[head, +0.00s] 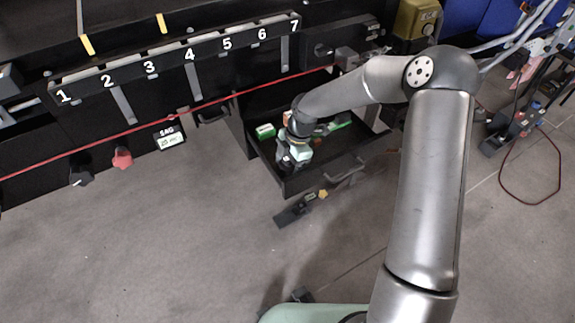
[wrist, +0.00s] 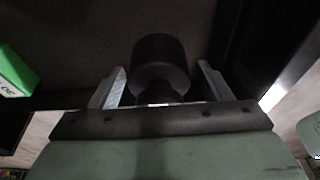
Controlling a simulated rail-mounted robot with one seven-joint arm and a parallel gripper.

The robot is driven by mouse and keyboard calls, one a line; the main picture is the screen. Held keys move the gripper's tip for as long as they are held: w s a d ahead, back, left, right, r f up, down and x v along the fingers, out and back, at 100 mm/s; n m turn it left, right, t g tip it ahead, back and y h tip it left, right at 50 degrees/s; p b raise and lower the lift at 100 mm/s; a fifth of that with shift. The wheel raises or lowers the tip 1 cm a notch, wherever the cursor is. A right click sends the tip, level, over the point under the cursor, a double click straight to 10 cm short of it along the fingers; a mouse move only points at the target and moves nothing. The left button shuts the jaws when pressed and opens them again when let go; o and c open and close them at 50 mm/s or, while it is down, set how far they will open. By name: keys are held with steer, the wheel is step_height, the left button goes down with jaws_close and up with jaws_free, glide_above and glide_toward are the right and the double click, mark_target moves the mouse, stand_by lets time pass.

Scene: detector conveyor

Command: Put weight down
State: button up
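The weight (wrist: 160,62) is a dark cylinder with a narrower neck, seen in the wrist view between the two fingers of my gripper (wrist: 160,85). The fingers stand apart, with a visible gap on each side of the weight, so my gripper is open around it. In the head view my gripper (head: 288,164) is low inside the open black drawer (head: 312,179), near its front left corner. The weight cannot be made out in the head view. The weight appears to be at the drawer floor, but its contact is not clearly seen.
A green box (wrist: 14,72) lies left of the fingers; in the head view green items (head: 265,131) are in the drawer. Drawer walls are close to my gripper. A numbered rail (head: 175,65) and a red cord (head: 150,121) run along the black bench.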

steer(key=shift+r, duration=0.1)
steer(key=b+v, duration=0.1)
steer(key=v, duration=1.1)
steer(key=s+d+r+m+h, duration=0.1)
steer(key=s+d+m, duration=0.3)
steer(key=s+m, duration=0.4)
steer(key=s+d+r+m+t, duration=0.1)
steer(key=s+d+r+m, duration=0.2)
steer(key=s+d+m, duration=0.2)
steer(key=s+d+r+m+t+h, duration=0.1)
steer(key=s+d+m, duration=0.3)
steer(key=s+m, duration=0.7)
steer(key=s+r, duration=0.1)
steer(key=s, duration=0.3)
steer(key=shift+s+d+r+h, duration=0.2)
steer(key=shift+r+h, duration=0.1)
